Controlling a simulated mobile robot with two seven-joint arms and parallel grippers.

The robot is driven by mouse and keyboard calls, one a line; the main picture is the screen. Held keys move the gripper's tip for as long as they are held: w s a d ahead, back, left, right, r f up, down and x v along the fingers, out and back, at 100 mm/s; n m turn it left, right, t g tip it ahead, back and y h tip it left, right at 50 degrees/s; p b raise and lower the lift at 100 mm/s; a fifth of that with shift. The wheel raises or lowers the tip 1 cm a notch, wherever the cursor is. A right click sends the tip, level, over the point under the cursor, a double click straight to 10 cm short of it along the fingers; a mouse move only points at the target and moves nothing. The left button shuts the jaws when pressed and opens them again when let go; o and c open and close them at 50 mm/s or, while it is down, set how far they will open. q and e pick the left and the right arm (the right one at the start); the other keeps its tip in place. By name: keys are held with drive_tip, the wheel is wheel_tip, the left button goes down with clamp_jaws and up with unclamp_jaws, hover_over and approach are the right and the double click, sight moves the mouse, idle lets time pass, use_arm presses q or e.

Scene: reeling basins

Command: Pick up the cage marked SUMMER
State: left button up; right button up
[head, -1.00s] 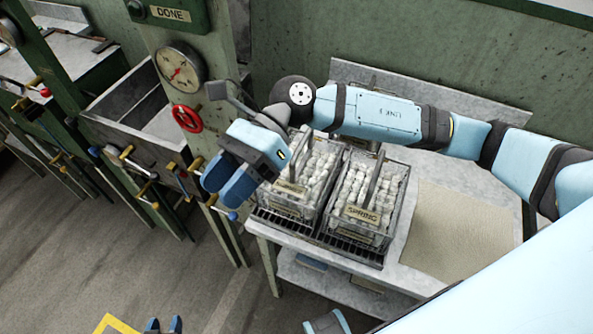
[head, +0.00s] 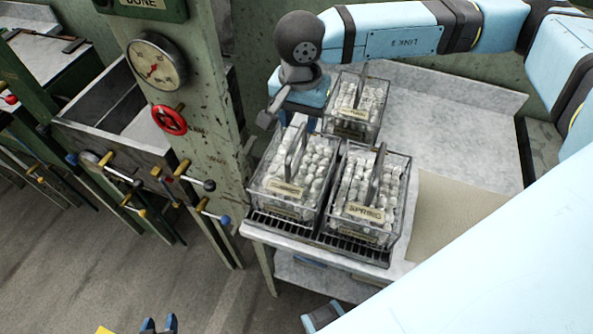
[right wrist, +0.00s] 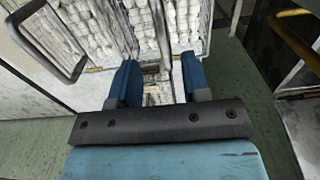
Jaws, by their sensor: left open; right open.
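Three clear cages of white cocoons stand on the table. The front right cage (head: 362,190) has a label that reads SPRING. The front left cage (head: 268,180) and the back cage (head: 376,104) have labels too small to read, so I cannot tell which is SUMMER. Each has an upright handle. My right gripper (head: 308,122) is open and empty, just behind the front left cage and left of the back cage. In the right wrist view its fingers (right wrist: 160,76) point toward cages, with a dark handle at upper left. My left gripper (head: 160,325) is open, low at the bottom edge.
The front cages stand on a dark slotted rack (head: 345,247). A beige mat (head: 455,215) lies clear on the table's right. A green post with a gauge (head: 155,62) and a red handwheel (head: 170,120) rises left of the cages. Basins with valve levers stand further left.

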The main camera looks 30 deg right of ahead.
sight(297, 138)
drive_tip(key=f, duration=0.2)
drive_tip(key=f+p, duration=0.1)
drive_tip(key=f, duration=0.4)
drive_tip(key=shift+a+f, duration=0.3)
clamp_jaws()
drive_tip(key=shift+r, duration=0.1)
idle(1.1)
